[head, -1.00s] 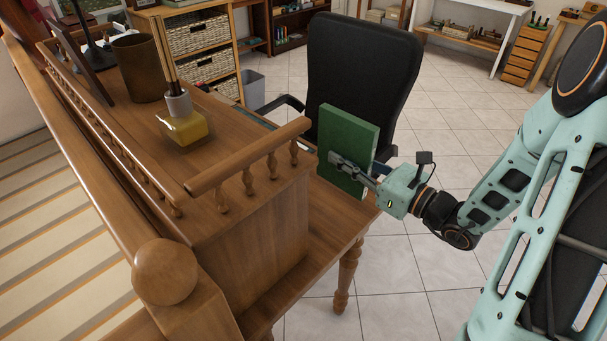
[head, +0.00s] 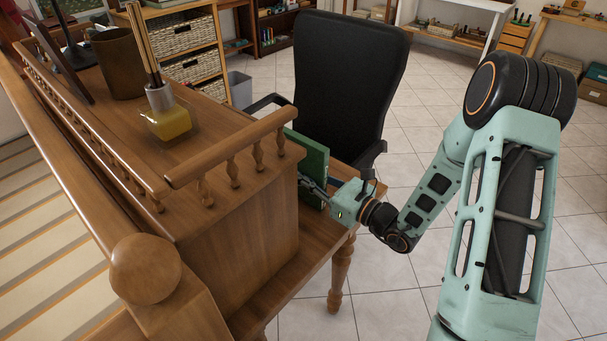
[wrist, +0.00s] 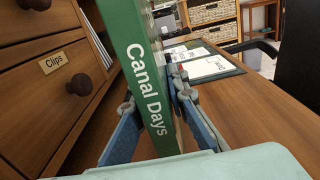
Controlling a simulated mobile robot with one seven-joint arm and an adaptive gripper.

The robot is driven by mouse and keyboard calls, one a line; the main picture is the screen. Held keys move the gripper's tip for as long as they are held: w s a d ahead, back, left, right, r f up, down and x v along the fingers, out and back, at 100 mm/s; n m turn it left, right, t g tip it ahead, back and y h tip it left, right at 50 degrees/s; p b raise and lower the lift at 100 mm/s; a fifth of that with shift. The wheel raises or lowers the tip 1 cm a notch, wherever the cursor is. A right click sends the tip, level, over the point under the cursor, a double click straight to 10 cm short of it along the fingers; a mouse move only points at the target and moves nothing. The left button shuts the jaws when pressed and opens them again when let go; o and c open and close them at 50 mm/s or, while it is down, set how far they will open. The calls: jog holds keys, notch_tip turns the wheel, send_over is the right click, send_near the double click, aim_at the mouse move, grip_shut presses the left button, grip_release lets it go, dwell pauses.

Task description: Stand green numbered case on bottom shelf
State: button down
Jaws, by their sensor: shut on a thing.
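My gripper (head: 314,188) is shut on a green case (head: 313,158), held upright over the desk beside the raised drawer unit (head: 240,240). In the wrist view, the green case (wrist: 150,75) stands between the two blue fingers of my gripper (wrist: 153,98), its spine tilted a little and reading "Canal Days". No number shows on the visible spine. No bottom shelf can be made out for certain.
Drawers with dark knobs and a "Clips" label (wrist: 53,63) are close left of the case. Papers on a dark pad (wrist: 205,62) lie on the desk (wrist: 245,115) at right. A black chair (head: 348,75) stands behind.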

jog(key=shift+f, duration=0.1)
jog(key=c, duration=2.3)
grip_release()
jog(key=o, duration=0.4)
